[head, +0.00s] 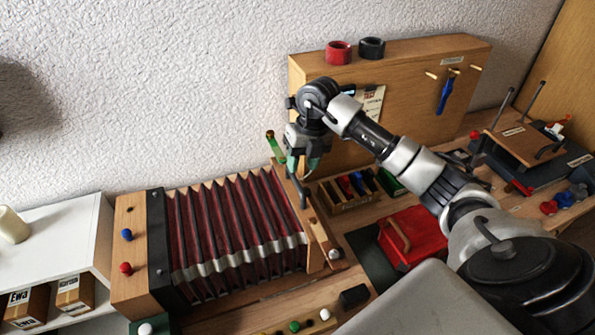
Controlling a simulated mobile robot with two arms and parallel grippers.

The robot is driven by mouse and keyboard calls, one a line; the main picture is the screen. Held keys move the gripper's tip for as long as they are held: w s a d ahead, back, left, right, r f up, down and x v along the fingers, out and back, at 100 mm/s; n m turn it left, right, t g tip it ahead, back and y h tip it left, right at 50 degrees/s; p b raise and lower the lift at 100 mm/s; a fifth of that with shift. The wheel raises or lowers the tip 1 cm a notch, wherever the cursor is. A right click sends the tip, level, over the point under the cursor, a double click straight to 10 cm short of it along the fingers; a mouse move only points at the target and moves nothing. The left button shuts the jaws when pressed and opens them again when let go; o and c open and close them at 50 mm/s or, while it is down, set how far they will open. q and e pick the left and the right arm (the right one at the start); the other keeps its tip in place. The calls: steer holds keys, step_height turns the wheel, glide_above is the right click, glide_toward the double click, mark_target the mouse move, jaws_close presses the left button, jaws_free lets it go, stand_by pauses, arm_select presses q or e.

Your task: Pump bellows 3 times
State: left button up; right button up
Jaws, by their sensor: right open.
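The bellows (235,230) lie on the wooden bench left of centre, with dark red pleats spread out between two wooden end boards. The left end board (128,255) carries a blue and a red knob. The right end board (318,235) has a dark bar (297,191) along it. My right gripper (302,172) is open and points down at the far end of the right end board, close above the dark bar. I cannot tell whether it touches the bar. My left gripper is out of view.
A wooden panel (410,110) with red and black rings on top stands behind my right arm. A tray of coloured blocks (350,190) and a red box (418,238) lie right of the bellows. A white shelf (55,235) is at left. Small coloured knobs (295,326) line the front.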

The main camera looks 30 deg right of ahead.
mark_target(297, 180)
steer(key=f, duration=0.3)
steer(key=shift+w+a+p, duration=0.3)
steer(key=shift+a+p, duration=0.05)
steer(key=shift+p, duration=0.05)
steer(key=shift+a+f, duration=0.1)
steer(key=shift+f, duration=0.95)
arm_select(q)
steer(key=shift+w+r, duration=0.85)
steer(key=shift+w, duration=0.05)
arm_select(e)
jaws_close()
